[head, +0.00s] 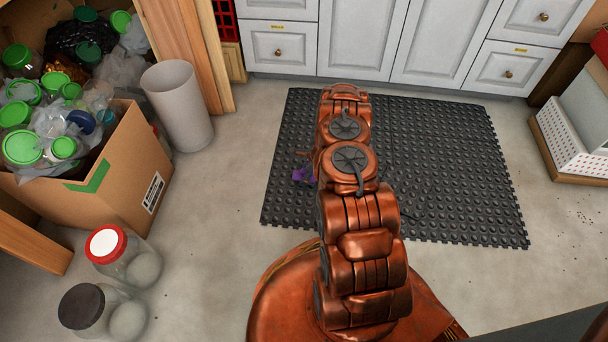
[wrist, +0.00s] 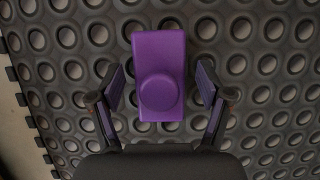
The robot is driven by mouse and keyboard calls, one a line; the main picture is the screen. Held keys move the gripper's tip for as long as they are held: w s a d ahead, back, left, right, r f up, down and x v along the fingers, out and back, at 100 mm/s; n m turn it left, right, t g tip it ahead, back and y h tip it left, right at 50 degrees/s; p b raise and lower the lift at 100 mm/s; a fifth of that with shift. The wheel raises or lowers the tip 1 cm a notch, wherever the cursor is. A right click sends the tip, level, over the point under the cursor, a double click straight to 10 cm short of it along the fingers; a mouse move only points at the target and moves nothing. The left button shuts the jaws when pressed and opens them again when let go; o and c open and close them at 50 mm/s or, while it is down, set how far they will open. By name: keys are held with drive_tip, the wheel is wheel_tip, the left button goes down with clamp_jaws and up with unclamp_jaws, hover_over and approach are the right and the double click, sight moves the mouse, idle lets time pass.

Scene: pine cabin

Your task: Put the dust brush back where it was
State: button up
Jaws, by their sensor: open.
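A purple block-shaped thing (wrist: 158,60) with a round raised disc shows in the wrist view, over the dark studded mat (wrist: 62,70). I cannot tell for sure that it is the dust brush; no bristles show. My gripper (wrist: 160,88) is open, with one finger on each side of the purple thing and a gap on both sides. In the head view a small bit of purple (head: 301,175) shows just left of my arm, on or over the mat (head: 455,170). My arm hides the rest there, and my gripper is hidden too.
White cabinets (head: 352,40) line the back. A cardboard box of jars (head: 125,175), a pale bin (head: 180,105) and two large jars (head: 125,258) stand on the left. A white perforated basket (head: 568,135) is at the right. The mat's right half looks clear.

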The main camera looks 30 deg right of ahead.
drive_tip(key=p+v, duration=0.5)
drive_tip(key=v, duration=0.7)
drive_tip(key=w+a+r+n+y, duration=0.1)
drive_tip(key=w+a+r+n, duration=0.15)
drive_tip(key=a+r, duration=0.5)
drive_tip(key=w+a+r+n+y, duration=0.1)
drive_tip(key=a+r+n, duration=0.4)
drive_tip(key=r, duration=0.4)
drive_tip(key=s+a+r+n+g, duration=0.1)
drive_tip(key=s+a+r+n, duration=0.2)
drive_tip(key=a+r, duration=0.35)
drive_tip(key=s+a+r+n+g, duration=0.2)
drive_tip(key=s+a+r+n, duration=0.1)
drive_tip(key=a+r, duration=0.3)
drive_tip(key=s+a+r+n+g+h, duration=0.1)
drive_tip(key=s+a+r+n, duration=0.2)
drive_tip(key=s+r, duration=0.35)
drive_tip(key=s+a+r+n+g, duration=0.1)
drive_tip(key=s+a+r+n, duration=0.1)
drive_tip(key=s+r+n, duration=0.35)
drive_tip(key=s+d+r+n+g+h, duration=0.1)
drive_tip(key=s+r+n+h, duration=0.1)
drive_tip(key=s, duration=0.9)
drive_tip(key=s+d+r+n+h, duration=0.1)
drive_tip(key=s+r+n+h, duration=0.1)
drive_tip(key=s, duration=0.9)
drive_tip(key=shift+r+g, duration=0.4)
drive_tip(key=shift+r, duration=0.35)
